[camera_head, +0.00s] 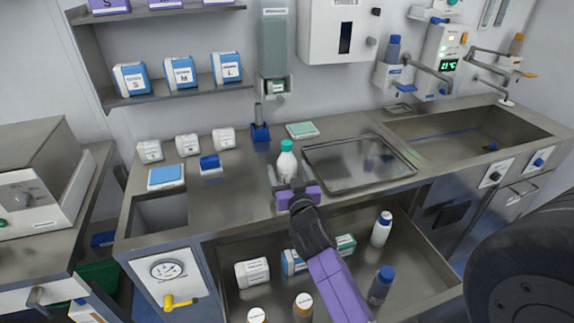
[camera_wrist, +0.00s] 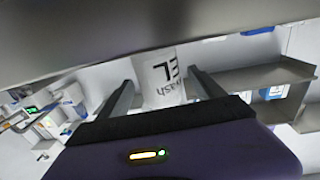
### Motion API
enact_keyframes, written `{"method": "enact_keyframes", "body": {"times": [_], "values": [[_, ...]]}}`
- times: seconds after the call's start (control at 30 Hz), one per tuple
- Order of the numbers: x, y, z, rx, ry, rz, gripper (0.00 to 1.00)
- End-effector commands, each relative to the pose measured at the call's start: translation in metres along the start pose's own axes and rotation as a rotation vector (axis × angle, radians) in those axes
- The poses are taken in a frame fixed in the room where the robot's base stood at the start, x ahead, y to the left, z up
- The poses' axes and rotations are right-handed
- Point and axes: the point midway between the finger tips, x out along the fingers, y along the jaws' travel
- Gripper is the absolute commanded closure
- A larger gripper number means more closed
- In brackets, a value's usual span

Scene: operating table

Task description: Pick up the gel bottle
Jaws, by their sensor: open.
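The gel bottle (camera_head: 287,163) is white with a green cap and stands upright on the metal counter (camera_head: 243,197). My gripper (camera_head: 289,184) is at the bottle's near side, reaching toward it from the front. In the wrist view the bottle's white, lettered body (camera_wrist: 160,80) shows between the two fingers of my gripper (camera_wrist: 162,88). The fingers stand apart, one on each side of it, with gaps visible. The lower part of the bottle is partly hidden by my gripper in the head view.
A metal tray (camera_head: 358,187) lies close to the right of the bottle. A blue holder (camera_head: 260,133) and a green-white pack (camera_head: 302,130) are behind it. An open drawer (camera_head: 418,284) with several bottles and boxes lies below my arm. A sink (camera_head: 468,137) is at right.

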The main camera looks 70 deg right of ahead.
Motion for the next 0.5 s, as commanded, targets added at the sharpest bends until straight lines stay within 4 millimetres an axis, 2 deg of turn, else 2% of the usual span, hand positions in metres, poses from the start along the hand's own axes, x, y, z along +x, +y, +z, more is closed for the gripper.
{"method": "enact_keyframes", "body": {"times": [0.1,0.37,0.5], "values": [[0.0101,-0.0001,-0.0006,0.0,0.0,0.0,0.23],[0.0116,-0.0003,0.0011,0.0,-0.001,-0.001,0.23],[0.0115,-0.0003,0.001,0.0,-0.001,-0.001,0.5]]}}
